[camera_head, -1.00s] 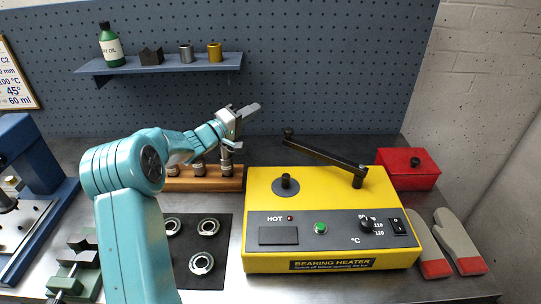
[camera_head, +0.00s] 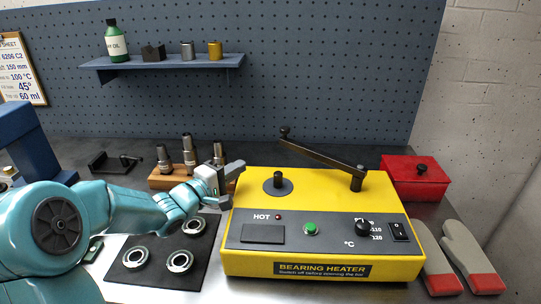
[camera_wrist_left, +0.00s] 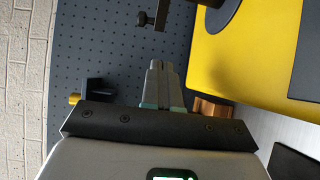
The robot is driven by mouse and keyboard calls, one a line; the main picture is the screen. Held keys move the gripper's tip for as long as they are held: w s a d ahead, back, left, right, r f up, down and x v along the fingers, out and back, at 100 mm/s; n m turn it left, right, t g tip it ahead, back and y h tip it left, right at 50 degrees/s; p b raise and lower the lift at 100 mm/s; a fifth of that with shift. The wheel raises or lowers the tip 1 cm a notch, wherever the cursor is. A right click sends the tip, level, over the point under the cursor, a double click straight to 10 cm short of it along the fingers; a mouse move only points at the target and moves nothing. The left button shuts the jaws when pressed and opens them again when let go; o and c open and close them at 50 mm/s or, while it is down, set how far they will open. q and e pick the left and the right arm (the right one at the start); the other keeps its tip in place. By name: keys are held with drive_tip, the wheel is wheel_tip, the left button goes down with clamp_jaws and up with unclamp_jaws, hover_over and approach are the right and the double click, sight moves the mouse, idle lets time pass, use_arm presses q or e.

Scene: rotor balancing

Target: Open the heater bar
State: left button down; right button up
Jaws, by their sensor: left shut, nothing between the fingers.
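The yellow bearing heater (camera_head: 325,205) stands on the bench right of centre. Its dark heater bar (camera_head: 322,154) runs from a pivot post at the right rear to a knobbed free end (camera_head: 285,133) at the back left. The bar is swung away from the short post (camera_head: 278,181) on the heater top. My left gripper (camera_head: 236,168) is shut and empty, just left of the heater's left rear edge, apart from the bar. In the left wrist view its fingers (camera_wrist_left: 160,82) are together, with the bar's knobbed end (camera_wrist_left: 145,19) beyond them. My right gripper is not in view.
A wooden rack (camera_head: 172,182) with metal pieces stands behind my left arm. Bearings lie on a black mat (camera_head: 127,278) at the front. A red box (camera_head: 415,178) and grey mitts (camera_head: 466,255) are right of the heater. A shelf (camera_head: 165,64) hangs on the pegboard.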

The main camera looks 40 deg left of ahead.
sight(280, 142)
use_arm(q)
drive_tip(key=shift+b, duration=0.35)
drive_tip(key=shift+w+d, duration=0.2)
drive_tip(key=shift+d, duration=0.1)
drive_tip(key=w, duration=0.9)
drive_tip(key=w+d+p, duration=0.1)
drive_tip(key=w, duration=0.3)
drive_tip(key=shift+w, duration=0.35)
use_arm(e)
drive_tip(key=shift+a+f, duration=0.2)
